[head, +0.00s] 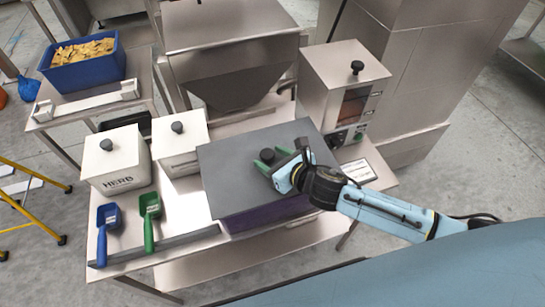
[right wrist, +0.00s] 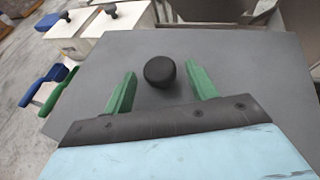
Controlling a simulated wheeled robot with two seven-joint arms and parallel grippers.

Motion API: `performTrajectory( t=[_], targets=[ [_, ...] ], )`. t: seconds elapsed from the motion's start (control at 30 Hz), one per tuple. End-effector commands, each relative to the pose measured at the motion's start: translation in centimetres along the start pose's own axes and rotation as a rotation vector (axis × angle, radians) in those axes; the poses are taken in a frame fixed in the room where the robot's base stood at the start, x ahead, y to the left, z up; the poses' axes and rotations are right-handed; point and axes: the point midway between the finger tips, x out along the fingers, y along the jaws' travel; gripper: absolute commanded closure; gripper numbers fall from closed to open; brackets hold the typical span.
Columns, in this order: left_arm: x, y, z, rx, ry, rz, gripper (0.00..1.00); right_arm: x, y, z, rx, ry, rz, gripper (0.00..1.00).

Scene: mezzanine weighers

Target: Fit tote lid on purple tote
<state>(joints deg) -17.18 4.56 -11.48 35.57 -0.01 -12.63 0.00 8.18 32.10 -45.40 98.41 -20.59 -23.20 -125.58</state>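The tote lid (head: 235,165) is a flat grey panel with a round black knob; it lies on top of the purple tote (head: 268,214), whose front wall shows below the lid's front edge. My right gripper (head: 280,158) is over the lid's right half. In the right wrist view my right gripper (right wrist: 160,85) has its green fingers spread apart, with the black knob (right wrist: 160,71) between or just beyond their tips. No finger visibly touches the knob. The lid (right wrist: 235,60) fills most of that view. Whether the lid is seated all round cannot be told. My left gripper is not in view.
Left of the lid stand two white lidded bins (head: 116,160) (head: 180,143), a blue scoop (head: 108,222) and a green scoop (head: 150,212). A steel hopper (head: 228,60) and a knobbed machine (head: 342,85) stand behind. A blue crate (head: 84,64) is at the far left.

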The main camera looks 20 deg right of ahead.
Motion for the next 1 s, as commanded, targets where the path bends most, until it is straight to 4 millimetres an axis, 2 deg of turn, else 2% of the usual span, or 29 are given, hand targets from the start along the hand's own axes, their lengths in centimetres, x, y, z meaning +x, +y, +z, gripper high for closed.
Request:
performTrajectory(
  t=[0.37, 0.47, 0.8, 1.0],
  targets=[
    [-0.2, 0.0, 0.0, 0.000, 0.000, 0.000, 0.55, -0.5, -0.1, 0.2, -0.002, 0.001, -0.001, 0.43],
    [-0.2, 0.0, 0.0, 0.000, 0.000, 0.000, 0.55, -1.8, -0.1, 0.1, -0.002, 0.002, 0.000, 0.43],
    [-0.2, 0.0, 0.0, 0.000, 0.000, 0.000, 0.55, -8.6, 0.0, 0.1, -0.003, 0.003, 0.001, 0.43],
    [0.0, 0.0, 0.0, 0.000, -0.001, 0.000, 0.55, -11.3, 0.0, 0.1, -0.001, 0.002, -0.001, 0.43]
  ],
)
